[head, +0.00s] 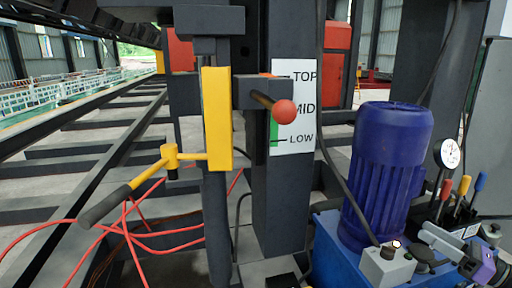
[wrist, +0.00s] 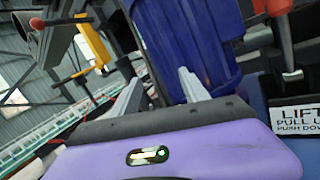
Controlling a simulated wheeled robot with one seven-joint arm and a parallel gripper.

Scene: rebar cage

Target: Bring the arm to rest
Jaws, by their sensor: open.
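My gripper (head: 432,237) is at the lower right of the head view, beside the blue motor and in front of the pump unit. In the wrist view my gripper (wrist: 160,80) shows its two grey fingers spread apart with nothing between them. Its purple body fills the bottom of that view. The blue ribbed motor (head: 391,165) stands just beyond the fingers; it also shows in the wrist view (wrist: 190,45). I cannot tell the exact gap between fingers and motor. Most of my arm is out of view.
Levers with red, yellow and blue grips (head: 463,188) and a pressure gauge (head: 448,153) stand close behind my gripper. A LIFT label (wrist: 294,112) is at the right. A red-knobbed rod (head: 284,112), a TOP/MID/LOW sign (head: 294,110) and a yellow handle (head: 170,157) are further left.

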